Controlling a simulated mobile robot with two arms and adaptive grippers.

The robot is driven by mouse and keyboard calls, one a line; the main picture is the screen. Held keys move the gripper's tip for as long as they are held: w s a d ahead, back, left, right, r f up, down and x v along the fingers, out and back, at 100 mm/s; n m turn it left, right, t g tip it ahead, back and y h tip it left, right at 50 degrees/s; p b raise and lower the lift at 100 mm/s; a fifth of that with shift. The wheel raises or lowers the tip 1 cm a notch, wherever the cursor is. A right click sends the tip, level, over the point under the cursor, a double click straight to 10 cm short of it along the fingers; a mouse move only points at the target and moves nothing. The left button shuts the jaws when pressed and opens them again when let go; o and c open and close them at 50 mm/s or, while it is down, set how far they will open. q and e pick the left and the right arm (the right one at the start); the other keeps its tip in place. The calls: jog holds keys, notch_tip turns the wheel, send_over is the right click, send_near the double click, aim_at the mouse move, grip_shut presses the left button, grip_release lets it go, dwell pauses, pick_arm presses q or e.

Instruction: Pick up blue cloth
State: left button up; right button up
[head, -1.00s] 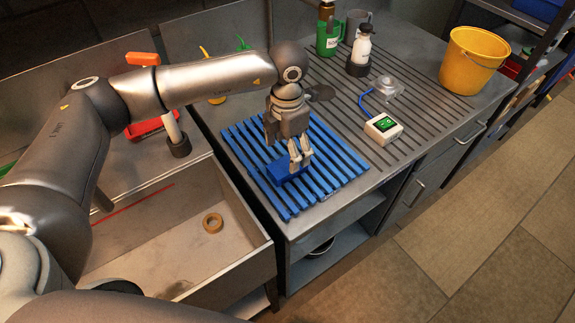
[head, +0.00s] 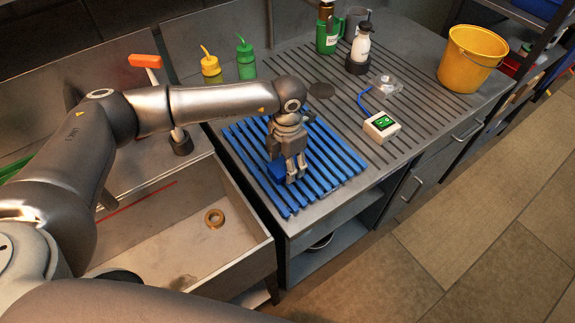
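The blue cloth (head: 277,172) is a small folded blue bundle on a blue slatted rack (head: 340,169) on the counter. My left gripper (head: 294,180) points down over the rack at the cloth's right side, and its fingers hide part of the cloth. The fingertips are close to the cloth, but whether they touch it or how far apart they are is not clear. My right gripper is out of view.
A sink basin with a tape roll (head: 214,218) lies left of the rack. Yellow (head: 210,66) and green (head: 246,61) bottles stand behind my arm.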

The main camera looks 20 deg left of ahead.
pick_arm(q)
jog(key=c, duration=0.4)
jog(key=shift+r, duration=0.55)
jog(key=s+d+r+b, duration=0.6)
jog(key=s+d+r, duration=0.2)
jog(key=d+r, duration=0.3)
jog(key=shift+s+r, duration=0.3)
jog(key=shift+r, duration=0.15)
